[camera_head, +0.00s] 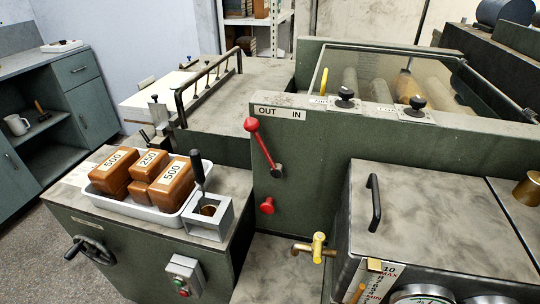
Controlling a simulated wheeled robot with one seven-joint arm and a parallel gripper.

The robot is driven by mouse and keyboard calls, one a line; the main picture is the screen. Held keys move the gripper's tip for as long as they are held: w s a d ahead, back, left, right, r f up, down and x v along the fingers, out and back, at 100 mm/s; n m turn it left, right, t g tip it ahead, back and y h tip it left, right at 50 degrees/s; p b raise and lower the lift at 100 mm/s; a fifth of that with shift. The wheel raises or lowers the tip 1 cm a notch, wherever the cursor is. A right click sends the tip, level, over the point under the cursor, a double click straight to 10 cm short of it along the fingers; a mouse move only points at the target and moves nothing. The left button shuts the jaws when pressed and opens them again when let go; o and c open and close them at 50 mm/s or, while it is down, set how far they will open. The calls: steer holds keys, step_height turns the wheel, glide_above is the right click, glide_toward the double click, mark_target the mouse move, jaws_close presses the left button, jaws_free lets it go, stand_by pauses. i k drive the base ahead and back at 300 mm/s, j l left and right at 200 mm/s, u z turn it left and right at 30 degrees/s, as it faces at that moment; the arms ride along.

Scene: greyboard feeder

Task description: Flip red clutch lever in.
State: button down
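The red clutch lever (262,145) is on the green front panel of the machine in the head view. Its round red knob is at the top left and its shaft slants down right to a dark pivot. The knob is below the "OUT" side of a white "OUT IN" label (280,112). My gripper is not in view.
A red knob (267,206) sits below the lever, with a yellow tap (317,247) to its right. A white tray (150,211) of brown blocks and a grey box with a black-handled tool (208,214) stand at left. A grey-topped cabinet (430,222) with a black handle juts out at right.

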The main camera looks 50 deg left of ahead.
mark_target(251, 124)
steer(key=k+j, duration=0.15)
steer(key=k, duration=0.15)
steer(key=k+j+u, duration=0.2)
steer(key=l+u, duration=0.1)
steer(key=u, duration=1.4)
